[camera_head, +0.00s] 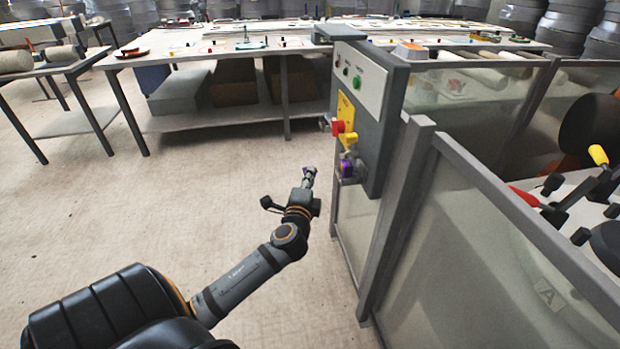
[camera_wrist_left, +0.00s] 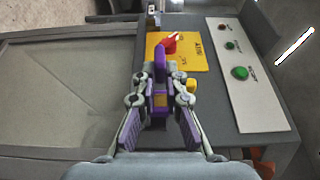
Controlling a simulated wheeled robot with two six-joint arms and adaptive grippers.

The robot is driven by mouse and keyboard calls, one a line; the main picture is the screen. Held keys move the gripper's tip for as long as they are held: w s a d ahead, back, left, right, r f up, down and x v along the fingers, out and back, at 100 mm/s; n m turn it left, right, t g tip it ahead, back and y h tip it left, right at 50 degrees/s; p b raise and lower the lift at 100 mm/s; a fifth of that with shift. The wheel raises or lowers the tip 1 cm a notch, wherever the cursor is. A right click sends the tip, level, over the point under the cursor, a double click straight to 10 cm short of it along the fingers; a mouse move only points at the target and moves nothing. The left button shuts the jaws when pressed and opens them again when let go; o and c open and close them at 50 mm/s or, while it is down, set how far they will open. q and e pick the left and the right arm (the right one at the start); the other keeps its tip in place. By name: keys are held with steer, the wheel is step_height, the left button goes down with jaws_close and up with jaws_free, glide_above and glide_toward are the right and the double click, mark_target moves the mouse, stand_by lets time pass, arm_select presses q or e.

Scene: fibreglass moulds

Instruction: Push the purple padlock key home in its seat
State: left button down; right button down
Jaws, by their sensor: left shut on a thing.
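My left gripper (camera_head: 309,175) is in front of the grey control cabinet's side, a short gap left of its fittings. It is shut on a small purple piece that looks like the padlock key (camera_wrist_left: 159,62); it stands between the fingertips in the left wrist view. A purple fitting in a grey housing (camera_head: 347,167), which looks like the seat, is on the cabinet low down, right of my gripper. Key and seat look apart in the head view. The key's far end and the seat opening are too small to tell. My right gripper is not in view.
Above the seat are a red switch (camera_head: 338,127) on a yellow plate (camera_head: 345,108) and a yellow knob. Green and red buttons are higher on the cabinet (camera_head: 372,130). Grey-framed panels (camera_head: 450,230) run right of it. The floor to the left is clear.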

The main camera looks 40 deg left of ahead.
arm_select(q)
steer(key=w+d, duration=0.3)
steer(key=w, duration=0.1)
steer(key=shift+w+d, duration=0.2)
steer(key=shift+d, duration=0.15)
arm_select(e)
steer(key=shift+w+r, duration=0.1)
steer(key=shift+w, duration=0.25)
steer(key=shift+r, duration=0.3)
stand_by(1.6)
arm_select(q)
steer(key=shift+w+d, duration=0.55)
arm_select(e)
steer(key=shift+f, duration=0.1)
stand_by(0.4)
arm_select(q)
steer(key=c, duration=1.3)
jaws_free()
steer(key=shift+c, duration=0.2)
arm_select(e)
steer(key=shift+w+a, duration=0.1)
